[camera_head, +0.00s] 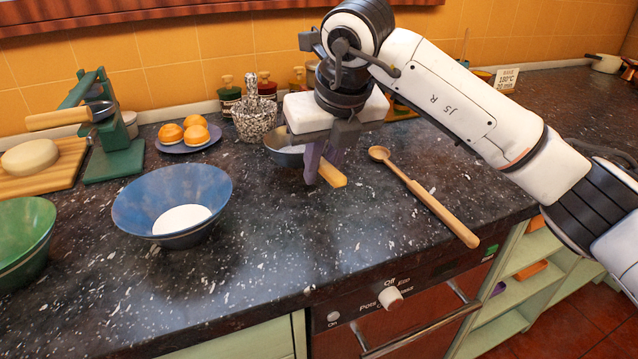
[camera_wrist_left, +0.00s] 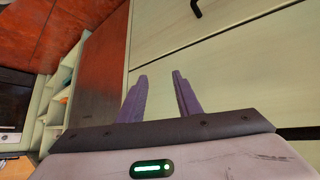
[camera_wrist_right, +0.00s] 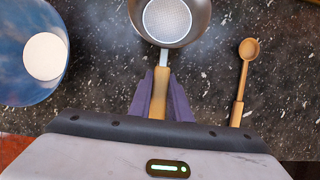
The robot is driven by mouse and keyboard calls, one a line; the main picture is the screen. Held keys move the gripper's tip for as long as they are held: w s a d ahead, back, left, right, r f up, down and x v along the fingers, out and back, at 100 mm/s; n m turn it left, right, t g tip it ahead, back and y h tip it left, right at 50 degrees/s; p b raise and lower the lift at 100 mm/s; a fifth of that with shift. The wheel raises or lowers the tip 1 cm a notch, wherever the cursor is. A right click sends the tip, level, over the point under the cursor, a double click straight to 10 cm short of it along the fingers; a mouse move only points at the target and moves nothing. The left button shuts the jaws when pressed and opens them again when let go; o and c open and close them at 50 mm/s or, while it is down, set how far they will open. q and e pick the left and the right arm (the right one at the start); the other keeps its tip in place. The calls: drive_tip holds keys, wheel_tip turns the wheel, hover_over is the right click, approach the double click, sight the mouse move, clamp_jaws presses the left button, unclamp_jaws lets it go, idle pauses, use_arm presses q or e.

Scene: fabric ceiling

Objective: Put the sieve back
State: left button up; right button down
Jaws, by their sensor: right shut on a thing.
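The sieve (camera_head: 283,152) is a small round metal bowl with a wooden handle (camera_head: 332,174). It is at the middle of the counter, partly hidden behind my right gripper (camera_head: 322,176) in the head view. My right gripper is shut on the handle. In the right wrist view, the sieve (camera_wrist_right: 168,18) shows its pale perforated bottom, and its handle runs between the purple fingers (camera_wrist_right: 160,95). I cannot tell whether it touches the counter. My left gripper (camera_wrist_left: 160,95) is open and empty in front of pale green cabinet fronts, outside the head view.
A blue bowl (camera_head: 135,207) with white contents stands left of the sieve, and a green bowl (camera_head: 42,243) farther left. A wooden spoon (camera_head: 430,201) lies to the right. Behind are a green stand (camera_head: 120,163), a plate of orange buns (camera_head: 183,145) and a speckled mortar (camera_head: 253,121).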

wheel_tip(320, 180, down, 4)
drive_tip(key=shift+r, duration=0.15)
drive_tip(key=c, duration=1.6)
unclamp_jaws()
drive_tip(key=shift+c, duration=0.2)
drive_tip(key=shift+r, duration=0.1)
drive_tip(key=v, duration=1.2)
